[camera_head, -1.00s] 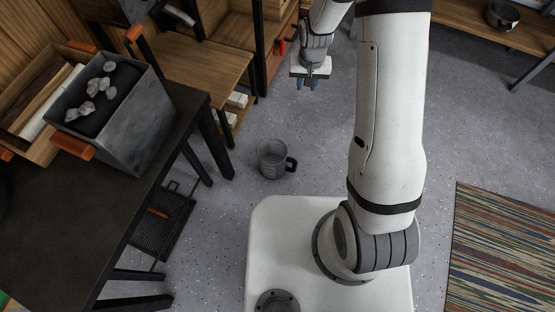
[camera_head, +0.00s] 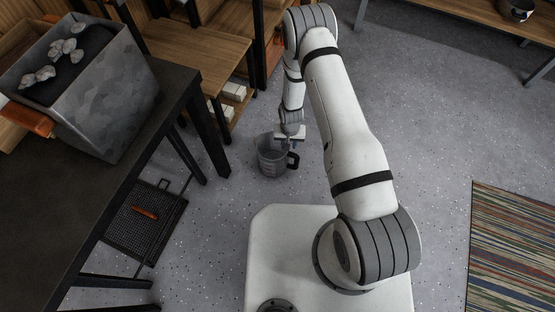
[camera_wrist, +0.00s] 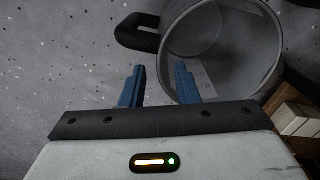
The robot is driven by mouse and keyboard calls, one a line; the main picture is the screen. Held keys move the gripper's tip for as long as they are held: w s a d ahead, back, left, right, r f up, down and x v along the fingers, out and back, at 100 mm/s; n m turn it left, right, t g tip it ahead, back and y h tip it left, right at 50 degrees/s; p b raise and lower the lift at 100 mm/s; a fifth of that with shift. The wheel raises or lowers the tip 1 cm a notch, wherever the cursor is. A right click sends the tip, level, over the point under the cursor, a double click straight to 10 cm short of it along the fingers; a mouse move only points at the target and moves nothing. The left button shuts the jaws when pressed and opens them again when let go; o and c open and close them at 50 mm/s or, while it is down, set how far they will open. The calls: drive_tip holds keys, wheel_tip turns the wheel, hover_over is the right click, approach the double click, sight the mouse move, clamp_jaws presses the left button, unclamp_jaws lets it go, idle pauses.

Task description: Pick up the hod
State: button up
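The hod appears to be the grey, round, open-topped vessel (camera_head: 267,162) with a black side handle (camera_head: 294,160), upright on the floor. My gripper (camera_head: 285,146) is over its rim on the handle side. The wrist view shows the hod (camera_wrist: 226,45) large at upper right, its handle (camera_wrist: 137,34) at upper left. There my gripper (camera_wrist: 159,76) has its two blue fingers apart with nothing held between them. The right finger overlaps the hod's wall; the left one shows against floor. I cannot tell whether either touches it.
A dark table (camera_head: 50,178) at left bears a grey bin (camera_head: 110,98) with orange handles and pale lumps. A black mesh rack (camera_head: 145,222) lies near the table legs. A wooden bench (camera_head: 193,55) stands behind. A striped rug (camera_head: 510,255) lies right; floor around the hod is open.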

drive_tip(key=f, duration=0.1)
drive_tip(key=f+b, duration=0.1)
drive_tip(key=f, duration=0.1)
drive_tip(key=f+b, duration=0.1)
drive_tip(key=shift+w+a+f, duration=0.15)
drive_tip(key=shift+w+f, duration=0.15)
drive_tip(key=shift+f, duration=0.05)
drive_tip(key=shift+c, duration=0.2)
clamp_jaws()
idle(0.9)
